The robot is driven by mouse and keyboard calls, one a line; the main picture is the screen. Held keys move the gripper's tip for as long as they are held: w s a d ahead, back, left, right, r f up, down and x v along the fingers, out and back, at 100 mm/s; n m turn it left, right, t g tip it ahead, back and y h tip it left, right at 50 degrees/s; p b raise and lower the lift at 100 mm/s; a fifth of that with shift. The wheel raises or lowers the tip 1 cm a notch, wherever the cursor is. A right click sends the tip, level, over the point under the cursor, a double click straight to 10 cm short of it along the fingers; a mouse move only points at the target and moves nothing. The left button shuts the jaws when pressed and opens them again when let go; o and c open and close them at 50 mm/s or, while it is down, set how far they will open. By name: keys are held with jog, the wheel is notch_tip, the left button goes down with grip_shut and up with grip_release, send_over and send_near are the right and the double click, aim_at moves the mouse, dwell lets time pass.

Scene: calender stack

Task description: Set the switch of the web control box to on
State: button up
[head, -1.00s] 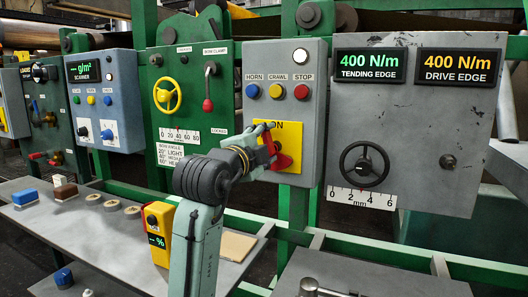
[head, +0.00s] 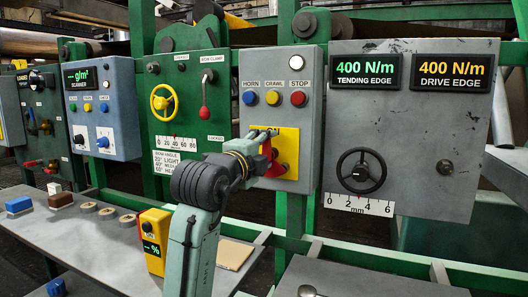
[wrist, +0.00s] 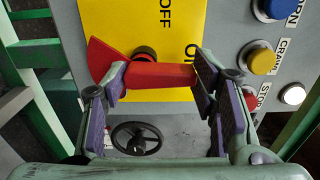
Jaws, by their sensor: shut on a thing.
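The web control box (head: 308,122) is grey and carries a yellow plate (head: 289,143) with a red switch handle (head: 267,153). In the wrist view the plate (wrist: 120,25) shows the word OFF and, nearer the handle, the word ON, partly hidden by a finger. The red handle (wrist: 155,76) lies between my two finger pads, with its wide end at the left. My gripper (wrist: 160,78) is shut on the handle. In the head view my gripper (head: 264,134) is in front of the plate and hides part of it. I cannot tell exactly which mark the handle points to.
Horn, crawl and stop buttons (head: 274,98) sit just above the plate. To the right is a grey panel with a black handwheel (head: 361,170). To the left is a green panel with a yellow wheel (head: 164,102). A grey bench (head: 90,235) with small items stands below.

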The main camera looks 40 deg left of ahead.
jog(key=o, duration=1.2)
jog(key=shift+c, duration=0.2)
jog(key=v, duration=1.2)
